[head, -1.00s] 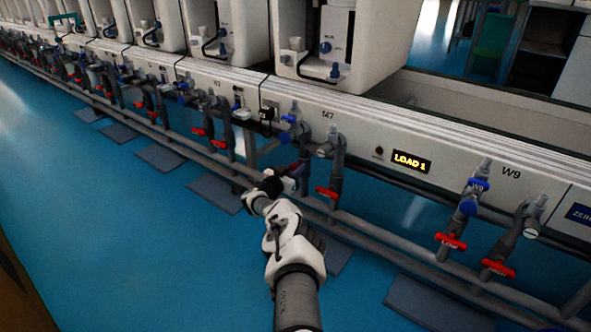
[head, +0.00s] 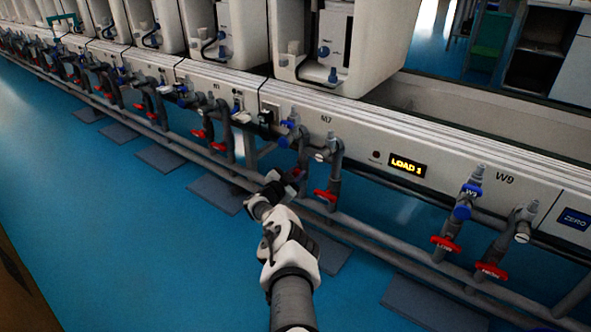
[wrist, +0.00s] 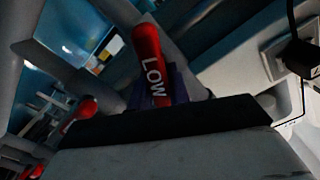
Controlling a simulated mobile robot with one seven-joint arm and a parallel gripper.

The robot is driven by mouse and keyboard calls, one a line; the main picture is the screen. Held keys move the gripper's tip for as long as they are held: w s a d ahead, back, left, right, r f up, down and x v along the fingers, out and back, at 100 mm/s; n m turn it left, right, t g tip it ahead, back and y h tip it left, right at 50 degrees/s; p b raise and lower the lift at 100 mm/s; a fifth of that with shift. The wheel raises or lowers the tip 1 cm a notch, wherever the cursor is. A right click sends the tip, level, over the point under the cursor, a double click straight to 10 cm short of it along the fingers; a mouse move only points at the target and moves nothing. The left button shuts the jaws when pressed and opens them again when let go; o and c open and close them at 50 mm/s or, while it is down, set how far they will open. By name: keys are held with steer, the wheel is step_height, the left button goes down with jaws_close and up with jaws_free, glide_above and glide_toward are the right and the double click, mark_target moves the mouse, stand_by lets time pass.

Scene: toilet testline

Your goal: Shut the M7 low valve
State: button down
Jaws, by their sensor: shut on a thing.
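The M7 low valve's red handle, marked LOW (wrist: 151,65), stands out large in the wrist view, angled slightly left at its top. My gripper (head: 292,178) is at the left pipe of the M7 station in the head view. It is shut on the handle; a dark purple-blue finger (wrist: 179,84) shows right against it in the wrist view. In the head view my gripper hides most of this handle. The valve's stem and the lower end of the handle are hidden in the wrist view.
A second red M7 handle (head: 325,196) hangs just right of my gripper. A blue M7 valve (head: 288,128) sits above. W9's red handles (head: 446,244) are farther right. A grey horizontal pipe (head: 372,233) runs low along the line. Blue floor (head: 130,240) is clear at left.

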steer(key=m, duration=0.2)
steer(key=m+p, duration=0.1)
steer(key=m, duration=0.3)
steer(key=shift+s+d+f+m+p, duration=0.25)
steer(key=shift+f+m+p, duration=0.05)
steer(key=shift+f+p, duration=0.1)
steer(key=m, duration=0.2)
steer(key=f+m, duration=0.1)
steer(key=m, duration=0.2)
steer(key=shift+d, duration=0.1)
steer(key=shift+m, duration=0.4)
steer(key=c, duration=1.3)
jaws_free()
steer(key=shift+s+r+p, duration=0.1)
steer(key=shift+p, duration=0.25)
steer(key=shift+s+a+r+p, duration=0.15)
steer(key=shift+s+a+p, duration=0.2)
steer(key=shift+p, duration=0.45)
steer(key=p+v, duration=0.5)
steer(key=v, duration=0.1)
steer(key=p+v, duration=0.6)
steer(key=shift+s+a+f, duration=0.15)
steer(key=shift+s+f, duration=0.1)
steer(key=shift+s, duration=0.1)
